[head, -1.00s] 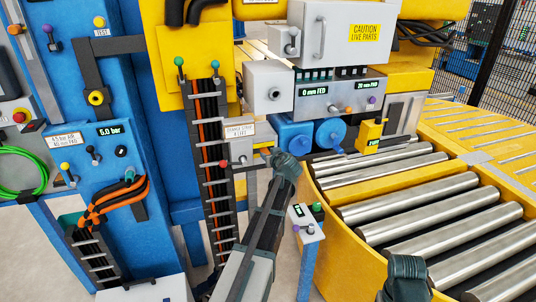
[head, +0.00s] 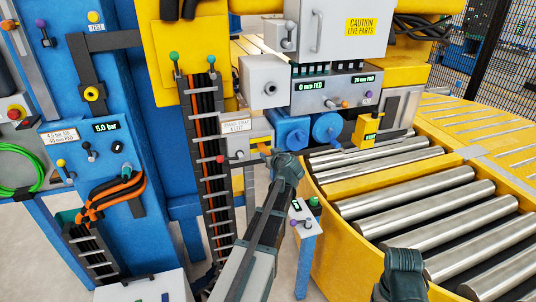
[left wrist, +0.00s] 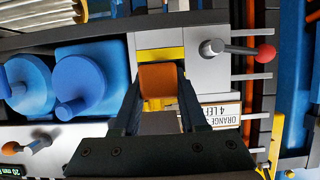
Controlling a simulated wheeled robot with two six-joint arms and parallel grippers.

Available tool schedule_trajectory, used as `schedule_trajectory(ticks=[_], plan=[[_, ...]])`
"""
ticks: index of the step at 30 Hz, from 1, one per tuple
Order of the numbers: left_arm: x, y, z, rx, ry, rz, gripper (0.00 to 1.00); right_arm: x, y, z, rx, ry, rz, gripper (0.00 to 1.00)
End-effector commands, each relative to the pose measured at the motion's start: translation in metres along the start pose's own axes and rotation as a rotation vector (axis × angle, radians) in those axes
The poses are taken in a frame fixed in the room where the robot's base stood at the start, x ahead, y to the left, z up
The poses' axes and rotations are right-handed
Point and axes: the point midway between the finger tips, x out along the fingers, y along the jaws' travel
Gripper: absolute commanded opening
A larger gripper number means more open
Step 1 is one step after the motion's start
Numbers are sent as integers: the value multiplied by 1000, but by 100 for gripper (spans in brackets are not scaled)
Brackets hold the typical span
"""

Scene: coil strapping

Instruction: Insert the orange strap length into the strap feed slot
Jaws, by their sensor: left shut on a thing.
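My left gripper (left wrist: 160,100) is shut on the orange strap length (left wrist: 160,82), which shows as a short orange piece between the two dark fingers. In the head view my left gripper (head: 277,158) is in front of the grey dispenser box (head: 240,142), just left of the blue rollers. The strap is hardly visible there. In the left wrist view the strap's far edge is close to a yellow strip (left wrist: 160,54) on a pale grey part. I cannot make out the slot opening or whether the strap touches it. My right gripper (head: 404,268) is at the bottom right; its fingers are hidden.
Two blue rollers (head: 325,128) sit beside my left gripper, under a panel reading "0 mm FED" (head: 317,85). A red-knobbed lever (left wrist: 265,52) projects from the dispenser box. A small post with buttons (head: 305,225) stands near my left arm. A roller conveyor (head: 420,190) fills the right.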

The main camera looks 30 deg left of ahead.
Motion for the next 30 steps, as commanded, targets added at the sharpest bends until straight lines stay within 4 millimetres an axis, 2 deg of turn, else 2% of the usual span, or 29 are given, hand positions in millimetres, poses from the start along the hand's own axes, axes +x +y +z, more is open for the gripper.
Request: schedule_trajectory(ticks=[30], plan=[[-35,0,14,0,0,0,0,0,0,0,0,0,0,68]])
